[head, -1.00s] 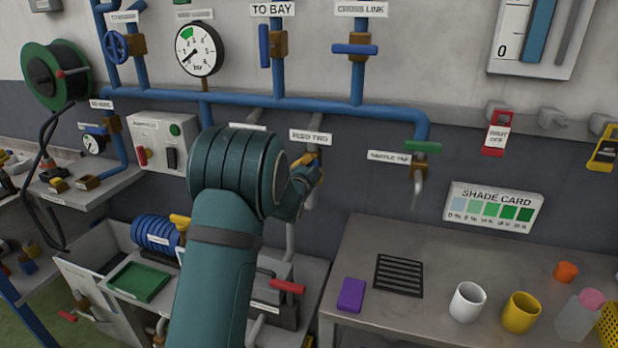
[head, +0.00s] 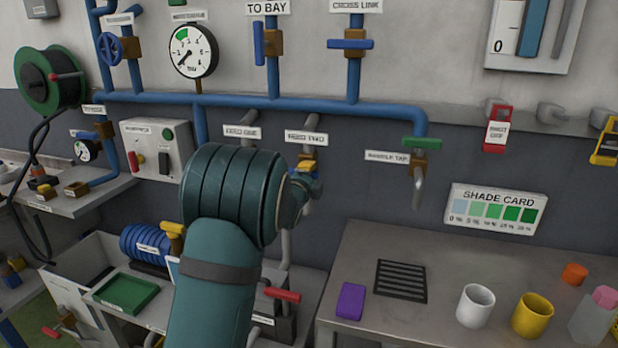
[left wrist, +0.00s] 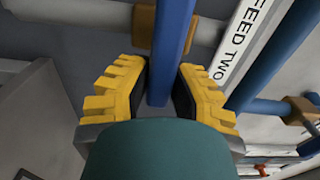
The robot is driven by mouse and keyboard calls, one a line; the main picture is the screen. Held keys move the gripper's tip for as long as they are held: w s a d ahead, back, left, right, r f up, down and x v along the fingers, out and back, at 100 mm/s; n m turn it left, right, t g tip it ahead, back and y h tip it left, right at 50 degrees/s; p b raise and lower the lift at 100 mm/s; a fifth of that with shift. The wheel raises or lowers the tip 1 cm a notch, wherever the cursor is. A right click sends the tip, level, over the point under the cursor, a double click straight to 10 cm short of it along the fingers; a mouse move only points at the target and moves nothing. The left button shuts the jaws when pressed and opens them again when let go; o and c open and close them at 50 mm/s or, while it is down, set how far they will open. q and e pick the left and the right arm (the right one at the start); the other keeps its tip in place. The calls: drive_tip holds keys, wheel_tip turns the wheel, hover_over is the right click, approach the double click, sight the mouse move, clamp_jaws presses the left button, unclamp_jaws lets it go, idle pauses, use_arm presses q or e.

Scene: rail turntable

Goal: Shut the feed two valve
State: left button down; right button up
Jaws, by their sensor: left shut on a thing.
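The feed two valve sits on a grey pipe under its "FEED TWO" label (head: 306,137). Its brass body (head: 307,160) shows in the head view, and also at the top of the left wrist view (left wrist: 144,27). In the left wrist view its blue lever (left wrist: 172,45) runs down between the yellow, black-padded fingers of my left gripper (left wrist: 160,92). The lever appears to lie across the grey pipe. My left gripper (head: 304,188) is shut on the lever. In the head view my wrist hides most of the gripper. My right gripper is out of view.
The "FEED ONE" label (head: 241,131) is just left, its valve hidden behind my arm. The sample tap (head: 419,168) stands to the right. A blue header pipe (head: 290,101) runs above. A bench (head: 400,325) with a purple block (head: 351,301) and mugs lies at lower right.

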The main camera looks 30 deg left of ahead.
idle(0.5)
use_arm(q)
drive_tip(key=c, duration=0.8)
unclamp_jaws()
drive_tip(key=v, duration=1.2)
drive_tip(key=shift+f, duration=0.1)
